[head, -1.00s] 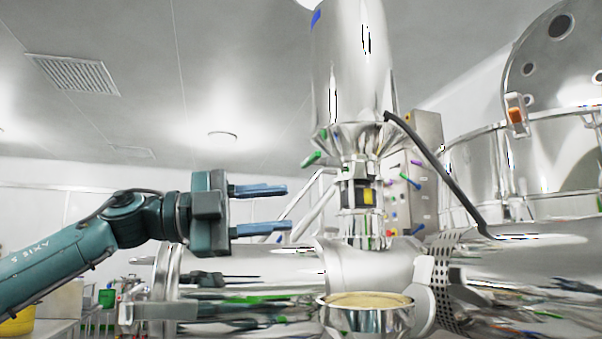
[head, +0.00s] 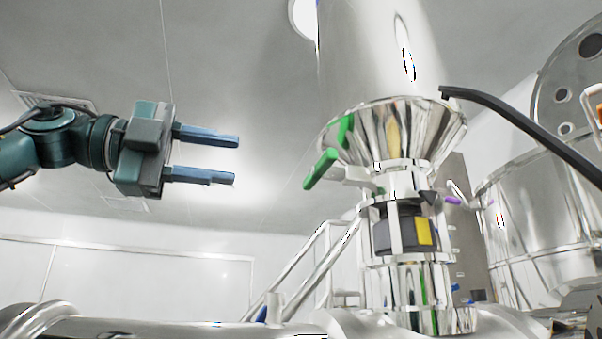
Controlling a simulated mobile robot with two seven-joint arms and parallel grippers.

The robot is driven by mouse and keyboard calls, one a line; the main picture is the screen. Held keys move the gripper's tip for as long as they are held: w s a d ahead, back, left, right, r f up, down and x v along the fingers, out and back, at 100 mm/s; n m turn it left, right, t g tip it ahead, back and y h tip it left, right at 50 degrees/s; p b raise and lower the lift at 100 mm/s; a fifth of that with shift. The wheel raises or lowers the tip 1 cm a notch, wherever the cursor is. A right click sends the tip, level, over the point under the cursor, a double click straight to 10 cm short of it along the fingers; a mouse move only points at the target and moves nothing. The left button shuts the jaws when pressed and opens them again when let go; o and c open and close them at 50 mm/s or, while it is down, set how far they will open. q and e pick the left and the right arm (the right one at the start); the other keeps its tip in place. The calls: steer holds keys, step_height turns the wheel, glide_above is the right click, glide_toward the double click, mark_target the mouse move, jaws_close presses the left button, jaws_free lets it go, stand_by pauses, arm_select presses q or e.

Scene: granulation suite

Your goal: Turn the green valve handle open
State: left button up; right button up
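The green valve handle (head: 320,169) sticks out to the lower left from a steel fitting under the hopper cone (head: 392,130). A green patch above it on the shiny cone looks like its reflection. My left gripper (head: 237,160) is to the left of the handle, at about the same height in the picture. Its two blue fingers point right and stand apart with nothing between them. A clear gap shows in the picture between the fingertips and the handle. My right gripper is out of view.
Below the handle is a dark valve body with a yellow block (head: 424,231). A black hose (head: 520,125) runs at the right, by a large steel vessel (head: 545,215). Steel rails (head: 300,265) rise at lower centre. Open space lies around the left gripper.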

mark_target(313, 171)
arm_select(q)
steer(key=p+x, duration=0.2)
steer(key=x, duration=0.8)
steer(key=shift+d, duration=0.1)
steer(key=shift+w+d+f, duration=0.1)
steer(key=shift+w+d, duration=0.2)
steer(key=shift+d, duration=0.35)
steer(key=shift+c, duration=0.2)
jaws_close()
